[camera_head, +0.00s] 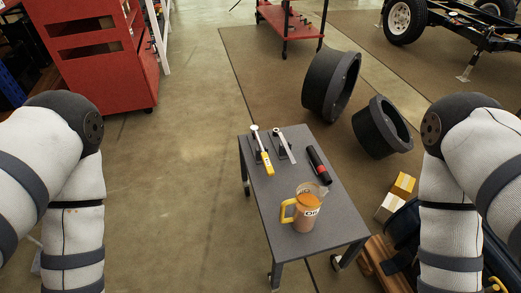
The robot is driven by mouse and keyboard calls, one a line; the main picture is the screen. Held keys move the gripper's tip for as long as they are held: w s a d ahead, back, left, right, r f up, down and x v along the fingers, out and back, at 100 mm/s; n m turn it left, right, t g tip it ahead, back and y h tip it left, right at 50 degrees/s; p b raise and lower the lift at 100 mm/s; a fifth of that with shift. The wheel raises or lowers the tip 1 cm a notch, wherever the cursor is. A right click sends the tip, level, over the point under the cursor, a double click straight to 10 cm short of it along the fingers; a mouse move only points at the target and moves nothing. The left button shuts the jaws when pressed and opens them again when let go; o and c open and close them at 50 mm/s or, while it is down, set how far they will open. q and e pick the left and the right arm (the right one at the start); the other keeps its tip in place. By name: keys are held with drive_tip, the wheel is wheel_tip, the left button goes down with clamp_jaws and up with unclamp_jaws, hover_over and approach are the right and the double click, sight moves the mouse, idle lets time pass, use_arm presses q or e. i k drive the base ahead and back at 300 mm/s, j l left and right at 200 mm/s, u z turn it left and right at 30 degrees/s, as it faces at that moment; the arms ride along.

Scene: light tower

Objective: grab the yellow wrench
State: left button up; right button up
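A wrench-like tool with a yellow handle (266,162) lies toward the back left of the small grey table (262,205). Its pale metal head points away from me, and it seems to rest on a small dark holder. Another slim metal tool (286,146) is just right of it, on a similar holder. My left arm comes in at the left and my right arm at the right. Both run down out of the bottom of the picture, well apart from the table. Neither gripper is in view.
Boxes (403,184) are at right. A red cabinet (105,55) stands back left; the floor left of the table is clear.

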sight(254, 129)
drive_tip(key=i+j+z, duration=0.7)
drive_tip(key=j, duration=0.2)
drive_tip(key=i+j+z, duration=0.25)
drive_tip(key=j+z, duration=0.25)
drive_tip(key=j, duration=0.2)
drive_tip(key=i+j+z, duration=0.2)
drive_tip(key=j, duration=0.25)
drive_tip(key=j+z, duration=0.25)
drive_tip(key=j, duration=0.2)
drive_tip(key=j+z, duration=0.25)
drive_tip(key=j, duration=0.2)
drive_tip(key=i, duration=0.05)
